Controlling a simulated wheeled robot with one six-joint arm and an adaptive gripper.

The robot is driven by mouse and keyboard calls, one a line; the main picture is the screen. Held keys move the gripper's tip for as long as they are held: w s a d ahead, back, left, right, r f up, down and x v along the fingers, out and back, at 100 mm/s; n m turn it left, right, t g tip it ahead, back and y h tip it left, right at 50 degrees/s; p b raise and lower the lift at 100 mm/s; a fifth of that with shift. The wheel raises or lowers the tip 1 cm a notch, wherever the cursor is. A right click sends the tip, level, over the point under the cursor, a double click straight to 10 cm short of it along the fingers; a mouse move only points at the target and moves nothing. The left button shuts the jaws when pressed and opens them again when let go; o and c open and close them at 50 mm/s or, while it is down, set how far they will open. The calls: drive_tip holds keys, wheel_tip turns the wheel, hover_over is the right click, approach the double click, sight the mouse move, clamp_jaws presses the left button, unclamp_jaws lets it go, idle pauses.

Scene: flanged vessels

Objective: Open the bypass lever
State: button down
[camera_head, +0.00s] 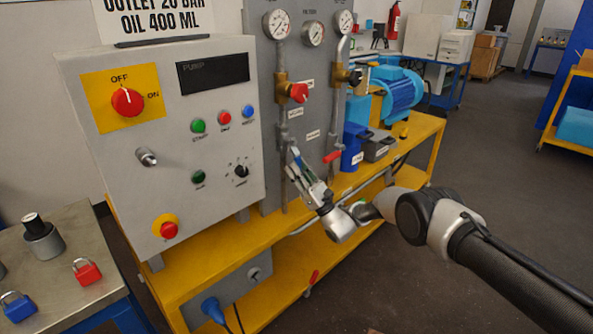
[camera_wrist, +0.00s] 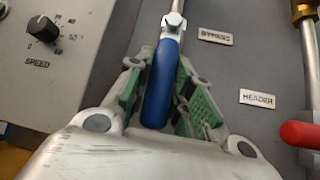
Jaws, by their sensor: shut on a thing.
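The bypass lever has a blue handle (camera_wrist: 160,85) on a metal stem, and a BYPASS label (camera_wrist: 216,37) is on the grey panel to its right. In the wrist view my gripper (camera_wrist: 165,80) has its green-padded fingers on both sides of the blue handle and is shut on it. The handle points down toward the gripper's palm. In the head view my gripper (camera_head: 291,163) is at the lower part of the left pipe on the panel, and it mostly hides the lever.
A red handle (camera_wrist: 300,134) is right of the gripper, near the HEADER label (camera_wrist: 258,98). The control box (camera_head: 165,140) with its SPEED knob (camera_wrist: 43,29) stands close on the left. A blue motor (camera_head: 402,90) sits on the yellow bench (camera_head: 425,127) at right. Open floor lies further right.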

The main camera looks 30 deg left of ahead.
drive_tip(key=shift+s+f, duration=0.1)
drive_tip(key=c, duration=1.3)
unclamp_jaws()
drive_tip(key=shift+o, duration=0.2)
drive_tip(key=v, duration=1.2)
